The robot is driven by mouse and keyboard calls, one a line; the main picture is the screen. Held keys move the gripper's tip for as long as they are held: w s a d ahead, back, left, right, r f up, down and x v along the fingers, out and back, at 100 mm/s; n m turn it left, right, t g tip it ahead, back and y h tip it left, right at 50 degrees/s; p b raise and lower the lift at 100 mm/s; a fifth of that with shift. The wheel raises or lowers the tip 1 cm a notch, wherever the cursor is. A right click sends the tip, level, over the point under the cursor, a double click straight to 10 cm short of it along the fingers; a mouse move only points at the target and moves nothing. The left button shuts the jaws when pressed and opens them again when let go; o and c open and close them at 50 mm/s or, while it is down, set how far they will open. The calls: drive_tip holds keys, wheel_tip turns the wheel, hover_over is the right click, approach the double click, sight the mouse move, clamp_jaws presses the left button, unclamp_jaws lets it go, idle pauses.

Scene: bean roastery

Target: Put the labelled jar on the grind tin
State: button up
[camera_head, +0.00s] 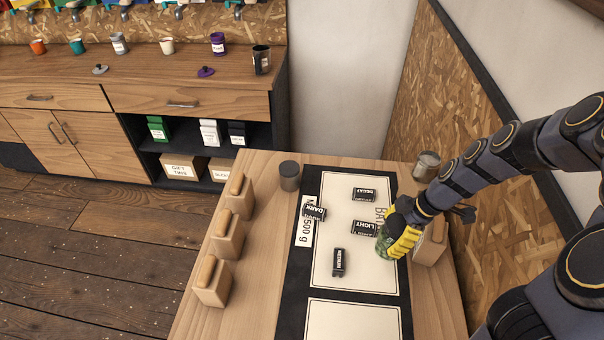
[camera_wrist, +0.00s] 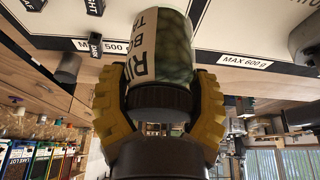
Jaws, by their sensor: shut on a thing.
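The labelled jar (camera_head: 382,245) holds green beans and has a dark lid. In the wrist view the jar (camera_wrist: 174,45) shows a pale label with partly hidden black lettering. My gripper (camera_head: 390,238) has yellow fingers and is shut around the jar; the wrist view shows the gripper (camera_wrist: 162,95) with a finger on each side near the lid. The jar is over the right side of the mat; I cannot tell its height. A metallic tin (camera_head: 427,166) stands at the table's back right. A dark grey cylinder (camera_head: 289,176) stands at the back left. No grind lettering is legible on either.
The table (camera_head: 258,295) carries a black-and-cream mat (camera_head: 325,255) with small black blocks marked DECAF (camera_head: 364,194), DARK (camera_head: 315,211), LIGHT (camera_head: 364,229) and MEDIUM (camera_head: 339,262). Several wooden blocks stand along its sides. A chipboard wall (camera_head: 440,110) is close on the right.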

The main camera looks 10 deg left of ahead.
drive_tip(key=w+a+r+m+t, duration=0.1)
drive_tip(key=w+a+r+m, duration=0.1)
drive_tip(key=w+a+r, duration=0.3)
drive_tip(key=w+a+r+m+t+h, duration=0.1)
drive_tip(key=w+a+m, duration=0.2)
drive_tip(key=a, duration=0.5)
drive_tip(key=w+a+r+m+t, duration=0.1)
drive_tip(key=w+a+r+m, duration=0.1)
drive_tip(key=w+a+r, duration=0.3)
hover_over(288, 166)
drive_tip(key=shift+a+f, duration=0.1)
drive_tip(key=shift+f, duration=7.1)
drive_tip(key=shift+f, duration=0.1)
drive_tip(key=o, duration=1.1)
drive_tip(key=shift+f, duration=0.1)
drive_tip(key=shift+o, duration=0.2)
